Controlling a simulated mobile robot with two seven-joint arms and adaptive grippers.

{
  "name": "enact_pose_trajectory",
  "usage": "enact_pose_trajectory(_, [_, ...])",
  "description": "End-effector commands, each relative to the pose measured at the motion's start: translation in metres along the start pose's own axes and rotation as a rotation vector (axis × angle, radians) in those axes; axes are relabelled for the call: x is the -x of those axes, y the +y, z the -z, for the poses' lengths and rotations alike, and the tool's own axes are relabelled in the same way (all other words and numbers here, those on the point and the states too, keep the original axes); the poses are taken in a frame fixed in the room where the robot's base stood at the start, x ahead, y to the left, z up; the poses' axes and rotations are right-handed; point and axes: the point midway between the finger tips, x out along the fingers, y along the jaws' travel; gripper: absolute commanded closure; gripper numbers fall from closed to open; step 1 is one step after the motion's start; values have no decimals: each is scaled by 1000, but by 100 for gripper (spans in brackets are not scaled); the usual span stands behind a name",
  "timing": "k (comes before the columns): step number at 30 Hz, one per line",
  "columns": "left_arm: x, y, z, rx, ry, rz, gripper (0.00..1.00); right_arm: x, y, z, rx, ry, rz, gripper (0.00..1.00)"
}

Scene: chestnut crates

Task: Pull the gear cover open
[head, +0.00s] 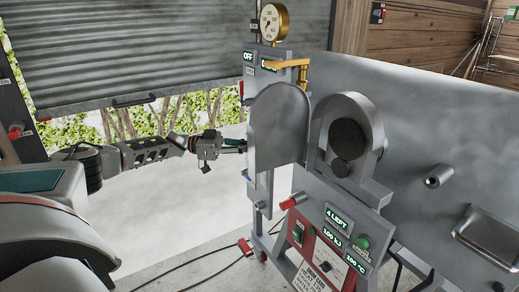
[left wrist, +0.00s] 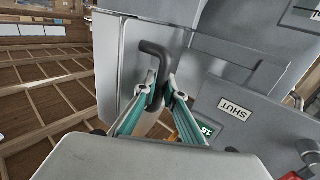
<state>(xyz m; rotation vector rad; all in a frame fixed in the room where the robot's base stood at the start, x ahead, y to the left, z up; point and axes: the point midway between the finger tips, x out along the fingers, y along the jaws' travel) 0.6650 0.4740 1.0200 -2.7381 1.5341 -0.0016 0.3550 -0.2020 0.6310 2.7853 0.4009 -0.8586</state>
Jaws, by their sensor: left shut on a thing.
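The gear cover (head: 280,125) is a grey plate with a rounded top. In the head view it stands swung out to the left of an arched housing (head: 369,118), where dark round parts (head: 346,139) are exposed. My left gripper (head: 241,146) reaches the cover's left edge from the left. In the left wrist view, the teal fingers of this gripper (left wrist: 160,90) are shut around a dark bent handle (left wrist: 157,49) on a grey panel (left wrist: 108,50). The handle is mostly hidden in the head view. My right gripper is in neither view.
A brass gauge (head: 273,22) and a brass lever (head: 288,64) stand above the cover. A red and grey control panel (head: 325,255) sits below the housing. A "SHUT" label (left wrist: 236,108) shows in the left wrist view. Cables (head: 205,257) lie on the floor; the floor left of the machine is otherwise clear.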

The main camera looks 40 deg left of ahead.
Motion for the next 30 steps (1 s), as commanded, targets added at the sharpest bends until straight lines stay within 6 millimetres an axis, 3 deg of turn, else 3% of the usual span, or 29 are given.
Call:
enact_pose_trajectory(10, [0,0,1,2,3,-2,100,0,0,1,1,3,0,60])
enact_pose_trajectory(11, [0,0,1,3,2,-2,82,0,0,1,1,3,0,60])
enact_pose_trajectory(12, [0,0,1,2,2,-2,73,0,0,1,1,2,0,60])
enact_pose_trajectory(23, [2,0,0,1,1,0,73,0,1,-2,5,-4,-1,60])
enact_pose_trajectory(30, [35,-1,0,2,-1,4,73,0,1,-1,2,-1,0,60])
